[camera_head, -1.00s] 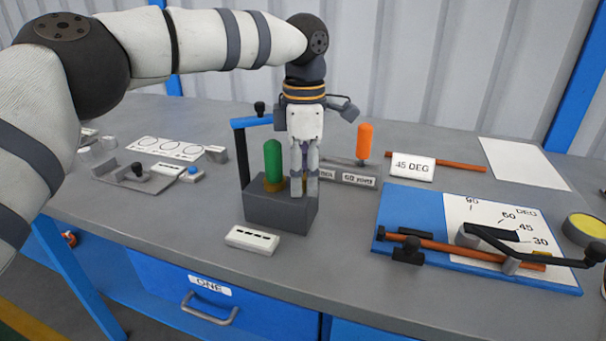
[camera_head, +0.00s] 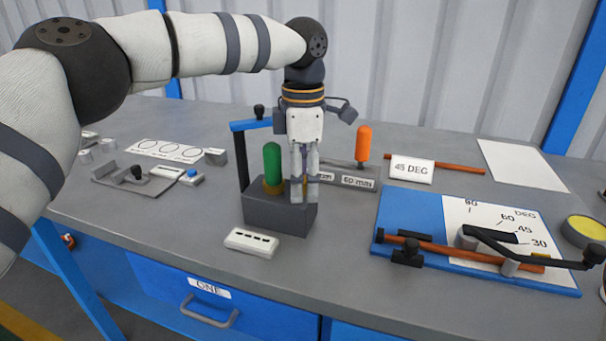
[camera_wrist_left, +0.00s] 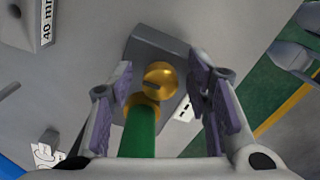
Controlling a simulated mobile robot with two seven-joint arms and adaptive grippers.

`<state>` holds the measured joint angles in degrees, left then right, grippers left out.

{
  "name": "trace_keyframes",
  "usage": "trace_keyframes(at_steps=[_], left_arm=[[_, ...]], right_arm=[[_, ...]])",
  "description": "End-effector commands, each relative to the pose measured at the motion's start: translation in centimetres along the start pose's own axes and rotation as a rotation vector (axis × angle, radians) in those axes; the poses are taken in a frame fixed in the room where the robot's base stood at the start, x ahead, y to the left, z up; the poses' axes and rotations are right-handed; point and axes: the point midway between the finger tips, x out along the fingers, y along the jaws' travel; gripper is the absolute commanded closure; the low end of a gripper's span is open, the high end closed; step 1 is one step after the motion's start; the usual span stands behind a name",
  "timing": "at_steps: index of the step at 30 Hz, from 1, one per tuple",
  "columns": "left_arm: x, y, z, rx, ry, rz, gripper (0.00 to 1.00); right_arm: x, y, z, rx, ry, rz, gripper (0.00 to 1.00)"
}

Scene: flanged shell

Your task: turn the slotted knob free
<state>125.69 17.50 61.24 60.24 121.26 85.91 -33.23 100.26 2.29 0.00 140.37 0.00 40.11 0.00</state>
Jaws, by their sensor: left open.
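The slotted knob (camera_wrist_left: 160,78) is a round gold knob with a dark slot across its face, on a dark grey block (camera_head: 270,212). The block also carries an upright green handle (camera_head: 272,163) with a gold collar, left of the knob in the head view. My left gripper (camera_head: 304,198) points down over the block's right part. In the left wrist view its purple-lined fingers (camera_wrist_left: 161,80) are open, with the knob between them and a gap on each side. In the head view the fingers mostly hide the knob. My right gripper is not in view.
A white slotted piece (camera_head: 252,241) lies in front of the block. A blue-topped black post (camera_head: 243,155) stands close behind left. An orange handle (camera_head: 363,145) stands behind right, by a labelled grey bar (camera_head: 350,180). A blue angle board (camera_head: 405,215) lies right.

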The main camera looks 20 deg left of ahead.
Motion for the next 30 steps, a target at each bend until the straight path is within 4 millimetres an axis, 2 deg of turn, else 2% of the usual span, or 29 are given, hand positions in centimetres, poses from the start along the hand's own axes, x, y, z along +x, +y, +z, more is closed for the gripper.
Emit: trace_keyframes(at_steps=[4,12,15,20,30], left_arm=[[-2.0,0.1,0.1,-0.001,-0.003,0.005,0.55],[-9.3,0.0,0.1,-0.002,-0.003,0.004,0.55],[-10.9,0.1,0.1,-0.002,-0.001,0.003,0.55],[-11.9,0.0,0.0,0.0,0.0,0.0,0.55],[-12.0,0.0,0.0,0.0,0.0,0.0,0.55]], right_arm=[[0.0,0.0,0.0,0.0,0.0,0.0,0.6],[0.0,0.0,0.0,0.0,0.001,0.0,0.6],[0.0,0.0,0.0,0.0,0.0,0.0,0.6],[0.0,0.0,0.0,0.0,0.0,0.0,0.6],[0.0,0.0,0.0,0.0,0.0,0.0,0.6]])
